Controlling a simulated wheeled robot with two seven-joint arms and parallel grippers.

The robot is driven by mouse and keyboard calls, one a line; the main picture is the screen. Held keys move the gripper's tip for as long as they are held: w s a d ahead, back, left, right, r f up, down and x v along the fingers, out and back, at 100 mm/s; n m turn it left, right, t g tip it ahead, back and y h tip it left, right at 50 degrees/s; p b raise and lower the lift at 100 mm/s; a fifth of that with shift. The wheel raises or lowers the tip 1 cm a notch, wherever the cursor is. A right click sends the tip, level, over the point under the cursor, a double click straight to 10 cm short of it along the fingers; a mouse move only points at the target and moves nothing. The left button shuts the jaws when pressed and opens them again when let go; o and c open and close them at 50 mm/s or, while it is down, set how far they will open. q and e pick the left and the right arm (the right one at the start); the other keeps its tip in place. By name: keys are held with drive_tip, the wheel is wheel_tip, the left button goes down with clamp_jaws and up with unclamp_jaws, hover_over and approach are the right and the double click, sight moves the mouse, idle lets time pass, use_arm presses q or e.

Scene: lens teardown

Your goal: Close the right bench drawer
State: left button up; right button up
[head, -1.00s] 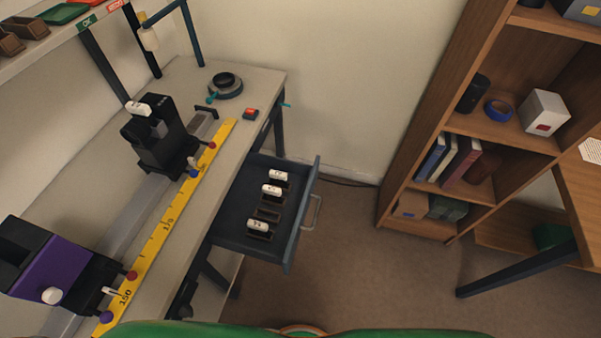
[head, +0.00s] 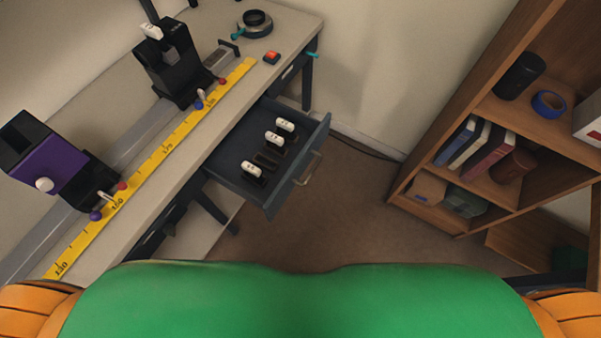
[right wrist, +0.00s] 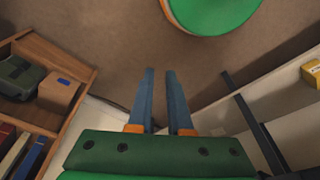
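The right bench drawer (head: 230,160) is pulled out from under the bench, at the middle of the head view. Its blue-grey front panel (head: 318,140) faces right and has a pale bar handle (head: 309,168). Several small holders with white-labelled pieces (head: 285,126) stand inside it. My right gripper (right wrist: 159,72) shows only in the right wrist view, over the floor. Its two blue fingers are apart with nothing between them. The drawer cannot be made out in that view. My left gripper is out of view.
The bench top (head: 300,22) carries a yellow ruler (head: 180,138), black mounts and a red-topped box (head: 271,57). A wooden shelf unit (head: 455,110) stands at the right. Bare brown floor (head: 345,210) lies between drawer and shelves.

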drive_tip(key=w+a+f+t+b, duration=0.1)
drive_tip(key=w+b, duration=0.1)
drive_tip(key=w+a+f+m+t+y+b, duration=0.1)
drive_tip(key=w+f+b, duration=0.1)
drive_tip(key=w+a+f+m+t+b, duration=0.1)
drive_tip(key=w+a+f+b, duration=0.1)
drive_tip(key=shift+w+f+y, duration=0.1)
drive_tip(key=shift+y, duration=0.2)
clamp_jaws()
drive_tip(key=w+a+r+m+t+y+b, duration=0.35)
drive_tip(key=w+a+m+t+b, duration=0.3)
drive_tip(key=w+a+b, duration=0.35)
wheel_tip(320, 180, up, 10)
drive_tip(key=m+t+b, duration=0.5)
drive_tip(key=m+b, duration=0.1)
drive_tip(key=m, duration=0.2)
drive_tip(key=shift+t+h, duration=0.25)
drive_tip(key=shift+h, duration=0.3)
drive_tip(key=x, duration=0.4)
drive_tip(key=a+x, duration=0.1)
drive_tip(key=x, duration=0.7)
drive_tip(key=shift+w+a+r+p, duration=0.1)
drive_tip(key=shift+a+r+p, duration=0.25)
drive_tip(key=shift+a+r, duration=0.05)
drive_tip(key=shift+w+a, duration=0.2)
drive_tip(key=shift+a, duration=0.2)
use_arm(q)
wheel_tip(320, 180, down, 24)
